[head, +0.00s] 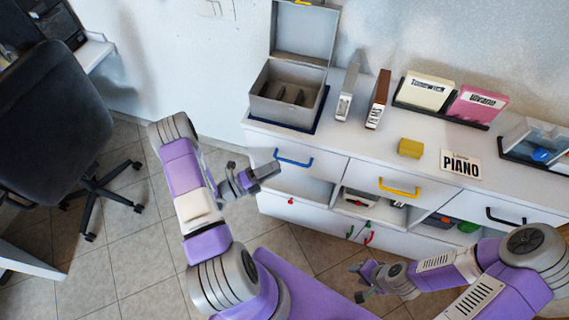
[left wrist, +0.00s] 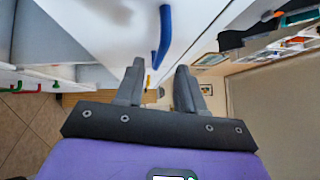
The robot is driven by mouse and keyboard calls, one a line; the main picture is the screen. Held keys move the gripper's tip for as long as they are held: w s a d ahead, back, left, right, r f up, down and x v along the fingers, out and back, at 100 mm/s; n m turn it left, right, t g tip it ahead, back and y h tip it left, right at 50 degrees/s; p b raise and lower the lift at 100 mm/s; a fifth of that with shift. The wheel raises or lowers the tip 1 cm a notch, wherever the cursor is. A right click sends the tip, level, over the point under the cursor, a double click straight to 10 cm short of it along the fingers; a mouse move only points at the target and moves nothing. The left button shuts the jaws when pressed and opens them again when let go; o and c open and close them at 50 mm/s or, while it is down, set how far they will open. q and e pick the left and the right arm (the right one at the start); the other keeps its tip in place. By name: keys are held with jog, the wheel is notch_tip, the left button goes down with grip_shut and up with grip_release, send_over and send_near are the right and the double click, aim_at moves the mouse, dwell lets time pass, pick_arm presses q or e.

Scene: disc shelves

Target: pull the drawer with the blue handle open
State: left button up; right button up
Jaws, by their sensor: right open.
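The blue handle (head: 293,158) is on the white drawer front (head: 322,164) at the left end of the cabinet. The drawer front looks flush with the cabinet. My left gripper (head: 268,171) is just left of and below the handle in the head view, with its fingers pointing toward the cabinet. In the left wrist view the blue handle (left wrist: 164,36) lies beyond the fingertips, roughly between their lines. The left fingers (left wrist: 160,82) are apart with nothing between them. My right gripper (head: 359,281) is open and empty, low in front of the cabinet.
A yellow handle (head: 399,188) and a black handle (head: 504,216) mark other drawers. Open niches lie below. On top stand an open grey box (head: 288,96), several cases and a yellow block (head: 410,148).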

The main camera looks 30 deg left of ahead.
pick_arm(q)
jog(key=shift+b+x, duration=0.3)
jog(key=shift+x, duration=1.95)
jog(key=shift+c, duration=0.5)
grip_shut()
